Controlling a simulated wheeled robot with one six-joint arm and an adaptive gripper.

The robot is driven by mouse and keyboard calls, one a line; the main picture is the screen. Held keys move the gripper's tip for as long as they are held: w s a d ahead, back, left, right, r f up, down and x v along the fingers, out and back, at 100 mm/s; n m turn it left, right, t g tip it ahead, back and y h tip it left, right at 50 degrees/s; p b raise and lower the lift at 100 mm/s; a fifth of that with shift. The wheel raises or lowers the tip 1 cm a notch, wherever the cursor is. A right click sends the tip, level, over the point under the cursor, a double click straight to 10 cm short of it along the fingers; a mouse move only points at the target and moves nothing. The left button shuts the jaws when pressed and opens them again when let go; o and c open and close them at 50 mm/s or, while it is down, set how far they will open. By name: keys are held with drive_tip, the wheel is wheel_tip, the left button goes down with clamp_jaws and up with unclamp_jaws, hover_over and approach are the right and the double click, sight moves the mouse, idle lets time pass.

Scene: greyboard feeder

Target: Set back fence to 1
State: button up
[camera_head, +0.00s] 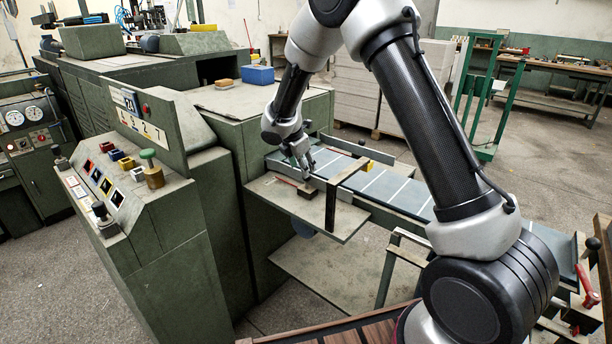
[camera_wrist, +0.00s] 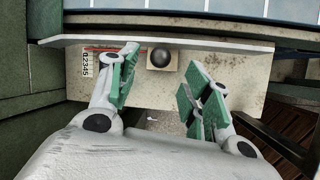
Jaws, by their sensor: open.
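A small pale block with a round dark knob (camera_wrist: 160,57) sits on a worn beige plate (camera_wrist: 145,95) in the wrist view. A thin red pointer line (camera_wrist: 102,49) runs left from near the block towards a printed number scale (camera_wrist: 86,66) at the plate's left. The number that the pointer marks is too small to read surely. My gripper (camera_wrist: 163,72) is open, with its green-padded fingers to the left and right of the knob and nothing held. In the head view my gripper (camera_head: 306,172) is low over the plate (camera_head: 335,222), partly hiding the block.
A blue-grey conveyor bed (camera_head: 385,185) with pale stripes runs behind the plate. A dark upright bracket (camera_head: 333,208) stands close to the right of the block. The green control console (camera_head: 150,205) is at the left. A blue box (camera_head: 259,75) rests on the machine top.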

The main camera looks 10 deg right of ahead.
drive_tip(key=x, duration=0.6)
